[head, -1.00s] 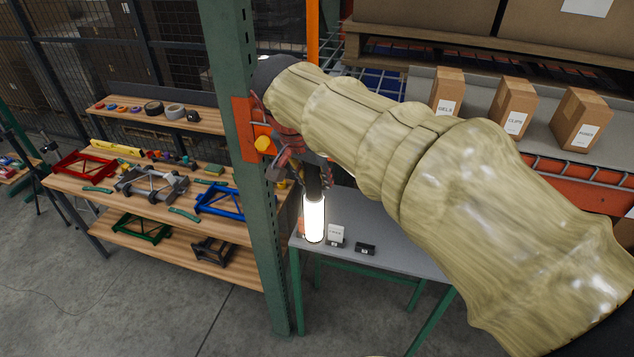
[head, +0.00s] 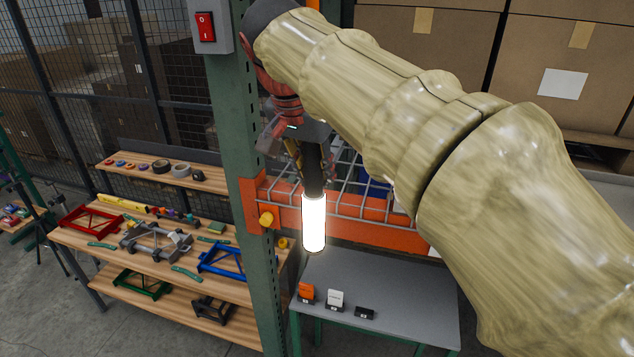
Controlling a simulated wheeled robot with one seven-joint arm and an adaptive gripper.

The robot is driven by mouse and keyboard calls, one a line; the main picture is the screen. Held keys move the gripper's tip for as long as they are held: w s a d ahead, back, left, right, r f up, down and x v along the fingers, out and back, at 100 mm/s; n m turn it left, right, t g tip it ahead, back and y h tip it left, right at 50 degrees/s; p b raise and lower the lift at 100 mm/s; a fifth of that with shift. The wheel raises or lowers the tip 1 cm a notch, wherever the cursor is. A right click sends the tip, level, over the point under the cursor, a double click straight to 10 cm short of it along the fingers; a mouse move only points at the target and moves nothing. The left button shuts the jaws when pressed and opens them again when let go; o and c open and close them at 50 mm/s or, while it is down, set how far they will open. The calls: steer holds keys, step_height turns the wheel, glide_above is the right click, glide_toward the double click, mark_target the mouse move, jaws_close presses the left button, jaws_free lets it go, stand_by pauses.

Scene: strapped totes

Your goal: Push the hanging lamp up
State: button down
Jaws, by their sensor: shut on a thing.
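The hanging lamp (head: 314,222) is a glowing white tube below a dark upper part. It hangs upright in front of the orange rack beam, above the grey table. My gripper (head: 300,152), at the end of my sleeved arm, is shut on the lamp's dark upper part. The fingers are partly hidden by the gripper's own body, and the lamp's top and whatever it hangs from are hidden behind my wrist.
A green post (head: 245,130) with a red switch (head: 205,26) stands just left of my gripper. The orange beam (head: 350,226) and wire mesh lie behind the lamp. The grey table (head: 405,290) below holds small items. A wooden workbench (head: 85,240) stands left.

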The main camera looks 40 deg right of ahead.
steer(key=shift+r, duration=0.4)
steer(key=c, duration=1.9)
jaws_free()
steer(key=shift+o, duration=1.1)
steer(key=shift+s, duration=0.1)
steer(key=shift+o, duration=0.9)
steer(key=shift+f, duration=0.15)
steer(key=v, duration=1.2)
steer(key=s+a+f+n+t+y+b, duration=0.1)
steer(key=s+a+f+n+b, duration=0.2)
steer(key=f+b, duration=0.7)
steer(key=s+a+f+n+t+y+b, duration=0.1)
steer(key=f+b, duration=0.9)
steer(key=f, duration=2.1)
steer(key=s+a+f+n+t+y+b, duration=0.1)
steer(key=s+a+f+n+b, duration=0.4)
steer(key=f, duration=1.6)
steer(key=s+n+y+b, duration=0.1)
steer(key=n+b, duration=0.2)
steer(key=b, duration=0.2)
steer(key=shift+s+n+t+b, duration=0.3)
steer(key=shift+s+b, duration=0.05)
